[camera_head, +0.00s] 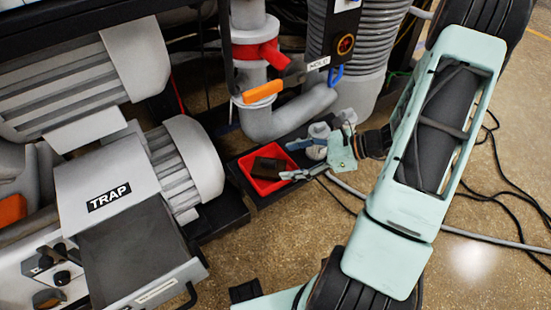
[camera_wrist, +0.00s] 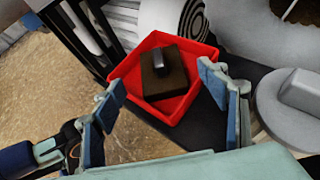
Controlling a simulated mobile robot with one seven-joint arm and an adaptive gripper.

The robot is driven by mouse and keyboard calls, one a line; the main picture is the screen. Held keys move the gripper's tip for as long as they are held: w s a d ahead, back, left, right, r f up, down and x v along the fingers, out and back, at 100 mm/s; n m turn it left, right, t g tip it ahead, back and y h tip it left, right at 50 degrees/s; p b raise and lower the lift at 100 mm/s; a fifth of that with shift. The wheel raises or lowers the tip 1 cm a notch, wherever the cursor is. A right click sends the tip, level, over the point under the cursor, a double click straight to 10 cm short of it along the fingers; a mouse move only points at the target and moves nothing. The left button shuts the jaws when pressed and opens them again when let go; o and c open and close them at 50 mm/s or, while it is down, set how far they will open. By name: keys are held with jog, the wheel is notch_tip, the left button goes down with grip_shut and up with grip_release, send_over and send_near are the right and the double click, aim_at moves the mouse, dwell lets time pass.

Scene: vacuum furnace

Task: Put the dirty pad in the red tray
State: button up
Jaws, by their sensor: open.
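The red tray (camera_head: 243,178) sits on a low black shelf near the pipes and also shows in the wrist view (camera_wrist: 196,58). The dirty pad (camera_head: 265,169), a dark brown block, lies inside the tray. In the wrist view the pad (camera_wrist: 172,84) has a small dark knob on top. My gripper (camera_head: 286,160) is at the right side of the tray. In the wrist view its blue-padded fingers (camera_wrist: 162,88) are spread wide, with the pad and part of the tray showing beyond the gap. Nothing is between the fingers.
The trap unit (camera_head: 110,195) with its grey motor stands left of the tray. A grey pipe (camera_head: 290,120) with an orange-handled valve (camera_head: 263,92) rises behind it. A round grey fitting (camera_wrist: 290,100) is right of my gripper. Cables lie on the open floor at right.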

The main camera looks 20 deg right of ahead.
jog(key=v, duration=0.4)
jog(key=shift+d+p, duration=0.15)
jog(key=shift+p, duration=0.25)
